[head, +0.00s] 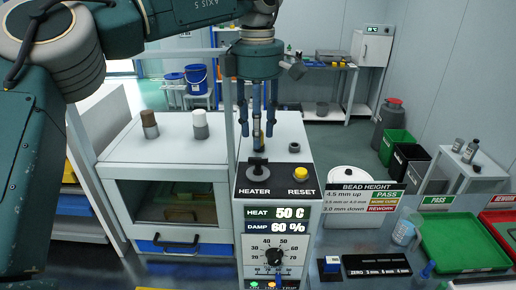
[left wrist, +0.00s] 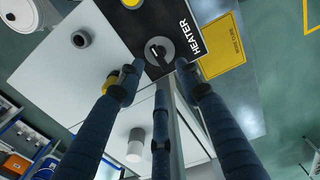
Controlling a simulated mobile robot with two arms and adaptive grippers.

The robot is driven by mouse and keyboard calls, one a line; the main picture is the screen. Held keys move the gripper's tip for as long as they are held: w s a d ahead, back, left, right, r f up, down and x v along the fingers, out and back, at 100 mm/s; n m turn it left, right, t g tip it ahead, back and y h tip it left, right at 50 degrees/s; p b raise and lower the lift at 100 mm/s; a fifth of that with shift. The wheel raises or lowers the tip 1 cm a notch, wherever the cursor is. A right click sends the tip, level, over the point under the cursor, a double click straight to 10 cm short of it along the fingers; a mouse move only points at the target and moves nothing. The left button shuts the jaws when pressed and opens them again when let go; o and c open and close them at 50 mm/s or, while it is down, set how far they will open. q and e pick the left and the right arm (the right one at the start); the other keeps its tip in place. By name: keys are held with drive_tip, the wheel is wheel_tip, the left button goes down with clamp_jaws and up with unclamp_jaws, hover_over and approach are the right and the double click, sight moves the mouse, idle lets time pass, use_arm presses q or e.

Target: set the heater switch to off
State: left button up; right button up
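The heater switch (head: 257,170) is a dark knob on a round base, above the HEATER label on the black panel of the white fixture. In the left wrist view the switch (left wrist: 158,50) shows a black bar with a pale mark on a grey disc; I cannot read an on or off mark. My left gripper (head: 257,132) points down above and behind the switch, its blue fingers spread and empty. In the left wrist view its fingertips (left wrist: 158,74) are apart, close to the switch; contact cannot be told. My right gripper is out of view.
A yellow RESET button (head: 301,174) sits right of the switch. Below are a display (head: 277,219) reading HEAT 50 C and DAMP 60 %, and a dial (head: 275,256). A thin grey post (head: 229,120) stands left of the gripper. A green tray (head: 460,243) is at right.

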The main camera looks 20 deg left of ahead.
sight(258, 163)
use_arm(q)
wheel_tip(258, 163, down, 3)
drive_tip(key=shift+w+f+p, duration=0.15)
drive_tip(key=shift+p, duration=0.3)
drive_tip(key=f, duration=0.2)
drive_tip(key=shift+w+f+p, duration=0.2)
drive_tip(key=shift+f+p, duration=0.2)
drive_tip(key=shift+f, duration=0.1)
drive_tip(key=shift+s, duration=0.1)
drive_tip(key=shift+c, duration=0.5)
clamp_jaws()
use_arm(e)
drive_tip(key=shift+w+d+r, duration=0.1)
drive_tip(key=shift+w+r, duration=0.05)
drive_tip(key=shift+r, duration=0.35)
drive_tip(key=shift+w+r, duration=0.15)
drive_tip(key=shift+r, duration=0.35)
